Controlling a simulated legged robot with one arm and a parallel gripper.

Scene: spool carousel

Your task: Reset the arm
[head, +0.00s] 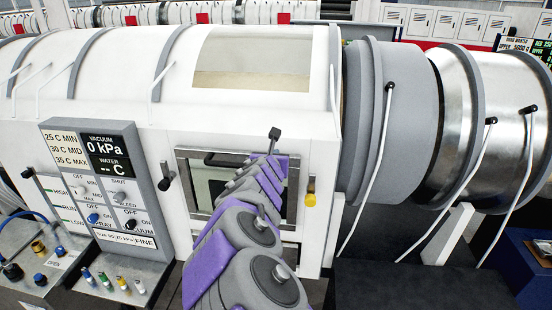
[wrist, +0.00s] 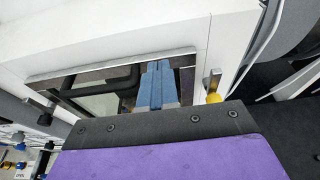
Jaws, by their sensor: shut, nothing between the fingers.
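My gripper (wrist: 158,68) shows in the wrist view as two blue-grey fingers lying side by side, shut and empty. It is in front of a framed glass door (wrist: 100,80) with a black bar handle (wrist: 98,78) to its left. In the head view my purple and grey arm stretches forward from the bottom to that door (head: 197,180) in the white machine. The fingers cannot be told apart there, as the arm covers much of the door. Whether the fingertips touch the door cannot be told.
A yellow knob (head: 310,199) is right of the door and a black latch (head: 165,178) is left. A grey control panel (head: 105,185) reads 0 kPa, with a valve bench (head: 95,275) below. A large grey drum (head: 400,130) stands right. A dark surface (head: 420,285) lies lower right.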

